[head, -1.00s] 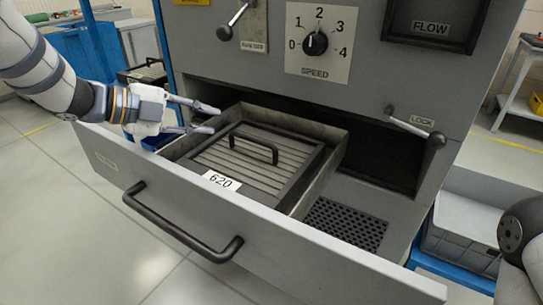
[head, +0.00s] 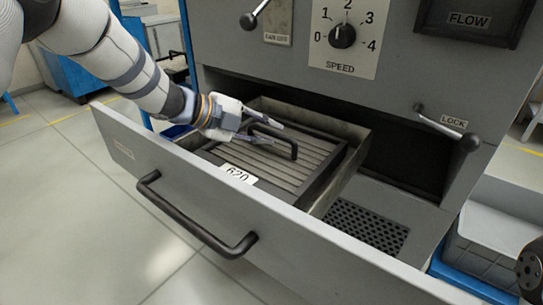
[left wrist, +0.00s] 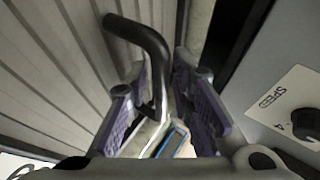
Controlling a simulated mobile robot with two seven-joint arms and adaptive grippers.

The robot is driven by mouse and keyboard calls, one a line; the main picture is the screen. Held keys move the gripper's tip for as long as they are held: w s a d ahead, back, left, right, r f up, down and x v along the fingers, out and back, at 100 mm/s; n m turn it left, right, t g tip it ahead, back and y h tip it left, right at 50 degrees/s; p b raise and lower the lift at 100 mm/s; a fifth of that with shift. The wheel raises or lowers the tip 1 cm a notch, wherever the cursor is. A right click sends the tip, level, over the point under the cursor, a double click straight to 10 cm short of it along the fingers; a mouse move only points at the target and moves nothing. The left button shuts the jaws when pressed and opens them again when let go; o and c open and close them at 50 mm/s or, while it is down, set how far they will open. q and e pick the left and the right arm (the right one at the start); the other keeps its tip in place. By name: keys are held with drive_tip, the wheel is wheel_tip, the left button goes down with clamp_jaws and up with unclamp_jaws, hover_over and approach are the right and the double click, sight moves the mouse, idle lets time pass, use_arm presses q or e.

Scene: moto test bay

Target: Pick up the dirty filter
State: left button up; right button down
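The filter is a square unit with grey slats (head: 310,164), a dark frame and a "620" label, lying in the drawer. Its black bar handle (head: 293,148) stands up from the top. My left gripper (head: 281,138) is over the filter at the handle, its fingers open. In the left wrist view, the handle (left wrist: 150,45) runs down between the open purple-padded fingers of the left gripper (left wrist: 162,88), with gaps at the sides; I see no firm grip. My right gripper is out of view; only a bit of my right arm shows at the lower right.
The grey drawer (head: 330,250) is pulled out, with its front handle (head: 195,222) towards me. Inside, a perforated plate (head: 368,228) lies right of the filter. The machine front above has a speed dial (head: 342,36) and a lock lever (head: 447,128).

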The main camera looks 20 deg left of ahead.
use_arm(q)
clamp_jaws()
drive_tip(key=shift+r, duration=0.1)
